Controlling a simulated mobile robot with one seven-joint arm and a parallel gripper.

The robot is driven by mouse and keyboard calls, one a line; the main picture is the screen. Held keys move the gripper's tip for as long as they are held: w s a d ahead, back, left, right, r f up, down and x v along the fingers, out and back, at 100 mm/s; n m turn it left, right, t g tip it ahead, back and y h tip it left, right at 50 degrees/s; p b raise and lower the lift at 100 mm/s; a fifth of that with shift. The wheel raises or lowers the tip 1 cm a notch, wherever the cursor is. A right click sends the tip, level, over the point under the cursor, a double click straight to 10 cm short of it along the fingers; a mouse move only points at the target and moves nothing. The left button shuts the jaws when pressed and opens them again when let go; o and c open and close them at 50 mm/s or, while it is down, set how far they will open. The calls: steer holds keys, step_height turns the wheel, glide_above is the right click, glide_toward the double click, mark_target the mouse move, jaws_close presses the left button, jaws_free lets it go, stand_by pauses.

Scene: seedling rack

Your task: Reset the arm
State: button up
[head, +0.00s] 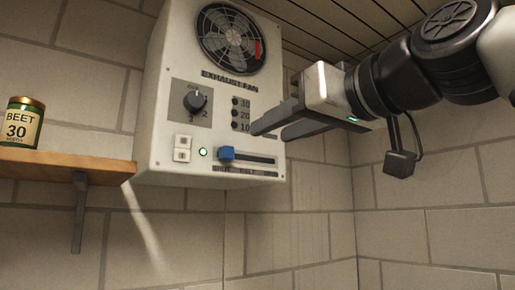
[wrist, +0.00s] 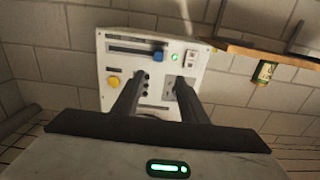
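My gripper (head: 268,130) is in front of the right part of the white exhaust fan control box (head: 165,120) in the head view. Its two dark fingers are apart with nothing between them. In the wrist view the gripper (wrist: 154,82) points at the box panel (wrist: 118,45), which appears upside down. I cannot tell whether the fingertips touch the panel. The blue slider knob (head: 227,153) is at the left end of its slot, below the gripper. A green light (head: 203,152) glows beside it. The dial (head: 195,101) shows at the panel's left.
A wooden shelf (head: 60,163) on a bracket is left of the box and holds a green beet seed jar (head: 22,122). A yellow button (wrist: 113,81) shows on the box in the wrist view. Brick walls stand behind; space below the gripper is clear.

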steer(key=shift+s+d, duration=0.35)
steer(key=shift+s, duration=0.2)
steer(key=shift+f, duration=0.1)
step_height(320, 180, down, 22)
steer(key=w+d+m+g+h+p, duration=0.1)
steer(key=d+m+g+h+p, duration=0.15)
steer(key=g+h+p, duration=0.2)
steer(key=s+d+f+m+g+h+p, duration=0.1)
steer(key=s+f, duration=0.3)
steer(key=f, duration=0.7)
steer(key=s+d+f+m+g+h+p, duration=0.2)
steer(key=s+d+f+m+g+h, duration=0.1)
steer(key=f, duration=0.8)
steer(key=shift+s+d+f+g+h, duration=0.35)
steer(key=shift+s+d+g+h, duration=0.25)
steer(key=shift+s, duration=0.6)
steer(key=shift+c, duration=0.4)
